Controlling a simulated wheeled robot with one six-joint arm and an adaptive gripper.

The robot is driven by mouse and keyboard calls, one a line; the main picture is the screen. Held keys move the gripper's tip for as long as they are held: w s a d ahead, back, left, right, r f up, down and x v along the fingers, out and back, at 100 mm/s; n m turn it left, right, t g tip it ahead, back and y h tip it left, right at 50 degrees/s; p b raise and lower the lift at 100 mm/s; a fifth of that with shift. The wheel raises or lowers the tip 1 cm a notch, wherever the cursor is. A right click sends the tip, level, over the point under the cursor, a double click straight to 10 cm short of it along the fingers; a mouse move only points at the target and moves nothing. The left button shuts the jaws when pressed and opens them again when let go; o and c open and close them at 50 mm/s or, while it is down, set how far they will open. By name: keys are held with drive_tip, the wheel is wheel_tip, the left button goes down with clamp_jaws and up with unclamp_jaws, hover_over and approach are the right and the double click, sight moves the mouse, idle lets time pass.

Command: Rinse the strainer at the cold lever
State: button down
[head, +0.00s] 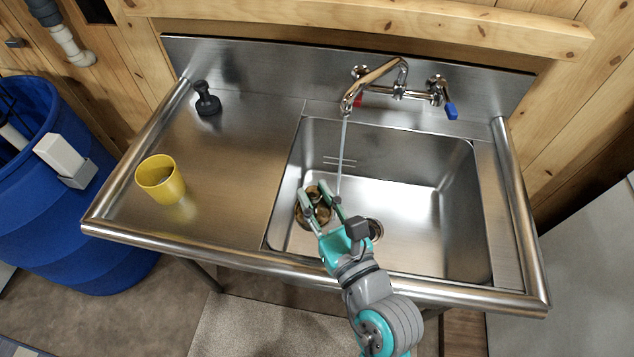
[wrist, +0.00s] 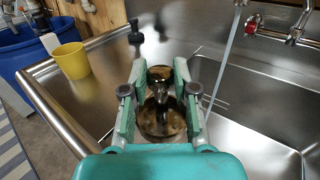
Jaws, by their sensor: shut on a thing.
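The strainer (head: 313,214) is a round, brownish metal piece at the left side of the sink basin. My gripper (head: 312,191) is shut on it. In the wrist view the strainer (wrist: 160,118) sits between the two green fingers (wrist: 160,80), with a shiny post in its middle. The cold lever (head: 450,111) is blue, at the right end of the wall faucet (head: 377,82). The hot lever (head: 358,101) is red and partly behind the spout. A thin water stream (head: 342,155) runs from the spout and passes just right of the strainer.
The steel sink basin (head: 420,190) has a drain hole (head: 375,229) near its front, partly hidden by my gripper. A yellow cup (head: 160,180) and a black stopper-like object (head: 207,99) stand on the left drainboard (head: 225,165). A blue barrel (head: 60,220) stands left of the sink.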

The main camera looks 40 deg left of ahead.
drive_tip(key=w+a+f, duration=0.1)
drive_tip(key=w+a, duration=0.1)
drive_tip(key=w, duration=0.4)
drive_tip(key=w+a+f, duration=0.1)
drive_tip(key=w+a, duration=0.1)
drive_tip(key=w, duration=0.5)
drive_tip(key=shift+f, duration=0.35)
drive_tip(key=shift+w+a, duration=0.1)
drive_tip(key=shift+d, duration=0.2)
idle(0.6)
drive_tip(key=shift+w+d, duration=0.15)
drive_tip(key=shift+d, duration=0.25)
drive_tip(key=shift+a, duration=0.15)
drive_tip(key=shift+a, duration=0.45)
drive_tip(key=shift+d, duration=0.15)
drive_tip(key=shift+d, duration=0.45)
